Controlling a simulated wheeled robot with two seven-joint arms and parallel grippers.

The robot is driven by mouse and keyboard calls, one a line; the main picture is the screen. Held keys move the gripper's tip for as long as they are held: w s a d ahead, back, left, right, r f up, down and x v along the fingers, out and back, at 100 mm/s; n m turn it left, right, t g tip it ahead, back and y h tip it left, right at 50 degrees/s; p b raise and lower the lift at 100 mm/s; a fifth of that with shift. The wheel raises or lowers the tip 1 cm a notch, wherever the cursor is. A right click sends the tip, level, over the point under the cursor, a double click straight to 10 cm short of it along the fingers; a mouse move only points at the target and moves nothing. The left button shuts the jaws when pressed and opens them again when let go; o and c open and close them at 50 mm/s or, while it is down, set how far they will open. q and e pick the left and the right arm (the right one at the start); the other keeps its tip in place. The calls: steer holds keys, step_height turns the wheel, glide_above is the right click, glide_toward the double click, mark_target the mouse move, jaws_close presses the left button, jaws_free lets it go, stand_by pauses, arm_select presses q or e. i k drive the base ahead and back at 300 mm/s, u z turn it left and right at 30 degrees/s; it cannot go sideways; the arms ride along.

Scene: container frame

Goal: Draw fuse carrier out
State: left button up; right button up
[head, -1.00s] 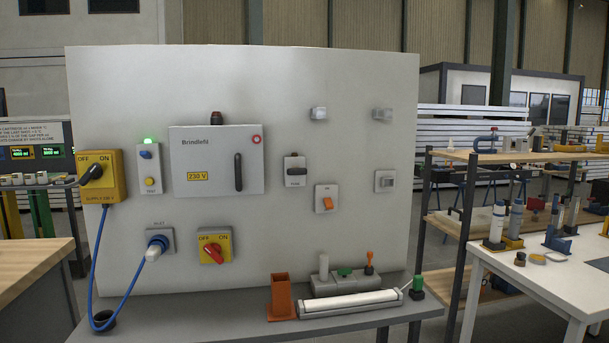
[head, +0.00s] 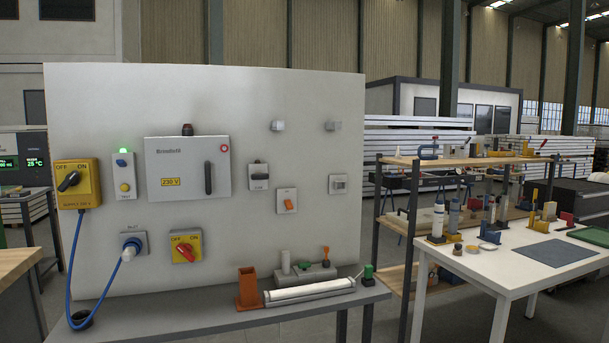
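A small grey fuse holder (head: 258,176) with a dark carrier across its front is mounted on the upright light grey panel (head: 310,105). It sits just right of the large grey box (head: 187,191) marked 230 V, which has a dark vertical handle. The carrier appears seated in its holder; its small label is hard to read. Neither of my grippers shows in the head view.
A yellow supply switch (head: 77,183), a test unit with a lit green lamp (head: 123,176), a red-knobbed switch (head: 186,246) and an orange rocker switch (head: 287,200) share the panel. A blue cable (head: 72,275) hangs at left. An orange holder (head: 248,287) stands on the grey shelf.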

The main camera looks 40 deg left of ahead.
mark_target(258, 175)
steer(key=z, duration=0.15)
steer(key=i, duration=2)
steer(key=u, duration=1.2)
steer(key=i, duration=1.1)
steer(key=u, duration=1.05)
